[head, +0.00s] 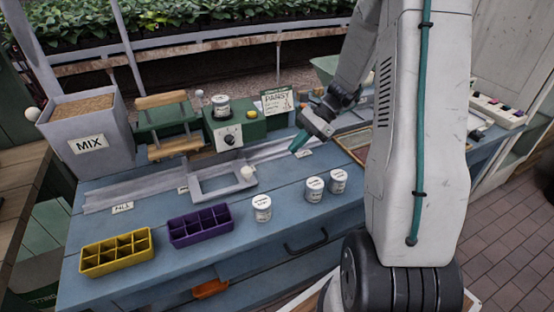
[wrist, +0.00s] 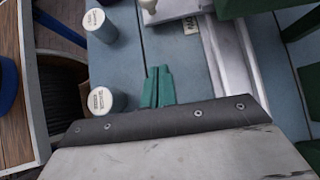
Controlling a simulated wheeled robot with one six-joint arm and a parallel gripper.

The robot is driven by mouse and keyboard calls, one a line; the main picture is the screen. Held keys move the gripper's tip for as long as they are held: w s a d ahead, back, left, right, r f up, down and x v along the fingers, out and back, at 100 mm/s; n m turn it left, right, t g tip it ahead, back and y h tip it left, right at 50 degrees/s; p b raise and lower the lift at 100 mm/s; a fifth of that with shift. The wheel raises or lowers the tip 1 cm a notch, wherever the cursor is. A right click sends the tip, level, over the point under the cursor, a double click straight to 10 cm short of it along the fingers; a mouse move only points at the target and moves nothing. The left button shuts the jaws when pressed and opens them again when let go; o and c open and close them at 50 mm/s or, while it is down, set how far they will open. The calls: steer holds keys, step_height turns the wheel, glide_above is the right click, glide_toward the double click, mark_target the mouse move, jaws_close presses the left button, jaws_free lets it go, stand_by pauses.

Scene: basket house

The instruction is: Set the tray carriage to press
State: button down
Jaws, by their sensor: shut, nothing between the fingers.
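The tray carriage (head: 222,186) is a grey open frame with a white knob (head: 247,173) at its right side. It sits around the middle of a grey rail (head: 120,195) along the blue bench. A label reading something like FILL (head: 123,207) is at the rail's left. A second label (head: 183,189) is partly hidden beside the carriage, and a third (head: 304,153) lies to the right; neither reads clearly. My gripper (head: 297,145) is shut and empty, above the bench right of the carriage, apart from the knob. In the wrist view, the closed teal fingertips (wrist: 158,75) point toward the carriage (wrist: 178,8).
Several white cans (head: 262,208) stand in front of the rail. Purple (head: 199,227) and yellow (head: 116,252) cell trays sit at the front left. Behind the rail are a MIX bin (head: 88,132), a wood-and-green press-like stand (head: 166,122) and a green dial box (head: 237,133).

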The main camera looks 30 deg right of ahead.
steer(key=x, duration=0.8)
steer(key=shift+a+f, duration=0.15)
steer(key=shift+a, duration=0.1)
steer(key=a, duration=0.3)
steer(key=shift+w+a+f, duration=0.25)
steer(key=shift+w+f, duration=0.05)
steer(key=shift+w+a, duration=0.1)
steer(key=shift+a, duration=0.45)
